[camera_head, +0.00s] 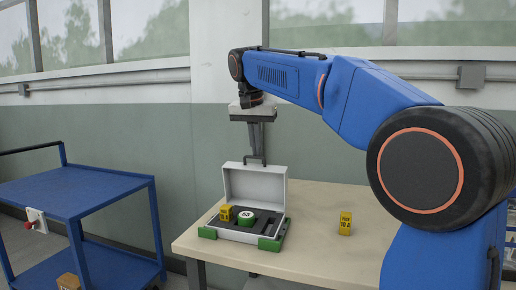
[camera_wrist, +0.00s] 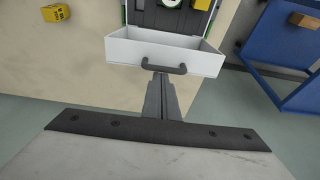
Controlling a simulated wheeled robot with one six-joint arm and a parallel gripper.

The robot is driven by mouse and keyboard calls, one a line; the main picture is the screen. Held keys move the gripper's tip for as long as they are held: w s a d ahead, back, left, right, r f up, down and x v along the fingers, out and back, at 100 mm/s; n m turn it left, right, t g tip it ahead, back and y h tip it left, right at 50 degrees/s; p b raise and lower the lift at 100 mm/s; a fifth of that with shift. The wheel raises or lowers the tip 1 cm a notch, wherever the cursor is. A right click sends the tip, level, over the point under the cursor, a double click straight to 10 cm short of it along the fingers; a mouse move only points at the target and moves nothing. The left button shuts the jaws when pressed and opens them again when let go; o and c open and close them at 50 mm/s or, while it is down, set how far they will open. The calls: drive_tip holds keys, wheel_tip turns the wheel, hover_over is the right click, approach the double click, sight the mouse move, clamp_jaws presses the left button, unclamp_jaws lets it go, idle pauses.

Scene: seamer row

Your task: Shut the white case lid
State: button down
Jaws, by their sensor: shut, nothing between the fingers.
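The white case (camera_head: 243,229) stands on the table with its lid (camera_head: 254,184) raised upright at the back. Green corners show on its base, and a black handle sits on the lid's top edge. Inside, a dark insert holds a yellow block (camera_head: 226,212) and a green and white round item (camera_head: 246,218). My gripper (camera_head: 257,157) is shut and empty, pointing down at the lid's top edge by the handle. In the wrist view the lid (camera_wrist: 163,58) and its handle (camera_wrist: 163,67) lie just beyond my fingertips (camera_wrist: 160,76); I cannot tell whether they touch.
A yellow block (camera_head: 345,223) stands on the light table (camera_head: 318,205) right of the case. A blue cart (camera_head: 75,195) stands to the left, with a small box (camera_head: 68,281) on its lower shelf. A wall with windows is behind.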

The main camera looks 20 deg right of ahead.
idle(0.3)
drive_tip(key=shift+s+a+t, duration=0.4)
drive_tip(key=shift+s, duration=0.25)
drive_tip(key=s+a+f+t+h, duration=0.2)
drive_tip(key=s+a+f+t, duration=0.1)
drive_tip(key=s+f, duration=0.1)
drive_tip(key=s+a+f+t+h, duration=0.3)
drive_tip(key=s+a+f+t, duration=0.1)
drive_tip(key=s+f, duration=0.1)
drive_tip(key=s+a+f+t+h, duration=0.2)
drive_tip(key=s+a+f+t, duration=0.1)
drive_tip(key=s+f, duration=0.2)
drive_tip(key=shift+s+a+f, duration=0.1)
drive_tip(key=shift+s+a, duration=0.05)
drive_tip(key=shift+s, duration=0.55)
drive_tip(key=shift+s+a+f, duration=0.1)
drive_tip(key=shift+s+f, duration=0.1)
drive_tip(key=shift+f, duration=0.75)
